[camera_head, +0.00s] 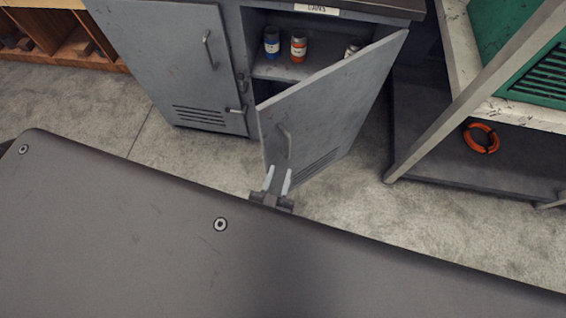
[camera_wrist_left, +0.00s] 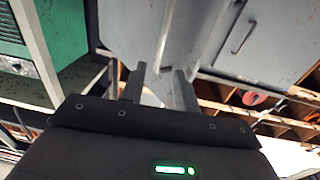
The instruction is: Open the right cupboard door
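The right cupboard door (camera_head: 325,112) is grey and stands swung well out from the cupboard, hinged on its right side. Its bar handle (camera_head: 285,141) is near the free left edge. My left gripper (camera_head: 279,170) is at the lower end of this handle, its two pale fingers apart. In the left wrist view the fingers (camera_wrist_left: 160,69) are also apart, with the handle (camera_wrist_left: 165,46) in front of and between them. I cannot tell whether a finger touches the door. My right gripper is in neither view.
The left cupboard door (camera_head: 172,62) is closed. Small cans (camera_head: 298,49) stand on the shelf inside. To the right is a rack with a green machine (camera_head: 515,45) and an orange ring (camera_head: 481,138). Bare floor (camera_head: 360,185) lies in front of the door.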

